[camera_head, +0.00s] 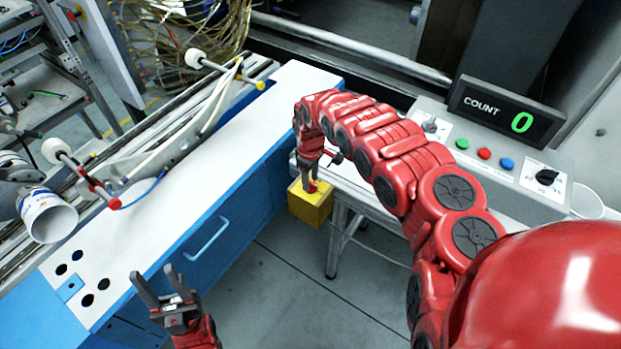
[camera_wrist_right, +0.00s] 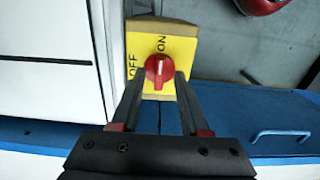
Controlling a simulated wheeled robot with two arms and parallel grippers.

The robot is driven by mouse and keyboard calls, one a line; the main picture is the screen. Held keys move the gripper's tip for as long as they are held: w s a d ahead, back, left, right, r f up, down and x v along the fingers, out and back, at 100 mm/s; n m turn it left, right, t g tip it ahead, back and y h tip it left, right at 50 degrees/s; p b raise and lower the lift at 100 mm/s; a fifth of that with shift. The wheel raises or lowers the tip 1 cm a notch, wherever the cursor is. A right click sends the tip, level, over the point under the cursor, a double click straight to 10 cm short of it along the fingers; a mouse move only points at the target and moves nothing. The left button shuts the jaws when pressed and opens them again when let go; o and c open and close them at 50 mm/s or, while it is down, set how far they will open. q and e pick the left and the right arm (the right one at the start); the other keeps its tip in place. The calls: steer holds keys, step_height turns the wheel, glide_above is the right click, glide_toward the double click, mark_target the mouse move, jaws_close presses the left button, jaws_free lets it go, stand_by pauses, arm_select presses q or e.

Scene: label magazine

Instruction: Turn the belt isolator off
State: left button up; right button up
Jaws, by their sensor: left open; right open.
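The belt isolator is a yellow box (camera_head: 311,204) low beside the white-topped bench. In the right wrist view its yellow face (camera_wrist_right: 179,48) carries a red knob (camera_wrist_right: 159,70). "ON" is printed above the knob and "OFF" to its left; the knob's white mark points up toward ON. My right gripper (camera_head: 312,183) is at the isolator, open; in the wrist view its fingertips (camera_wrist_right: 161,74) lie on either side of the knob. Whether they touch it I cannot tell. My left gripper (camera_head: 157,283) is open and empty over the floor in front of the blue bench.
A grey control box (camera_head: 490,165) with green, red and blue buttons stands at right, under a COUNT display (camera_head: 508,112) reading 0. The white-topped blue bench (camera_head: 232,130) has a drawer handle (camera_head: 206,240). A conveyor rail and a label roll (camera_head: 47,216) are at left. Grey floor is clear below.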

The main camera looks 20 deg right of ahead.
steer(key=shift+f, duration=0.2)
steer(key=shift+d, duration=0.1)
jaws_close()
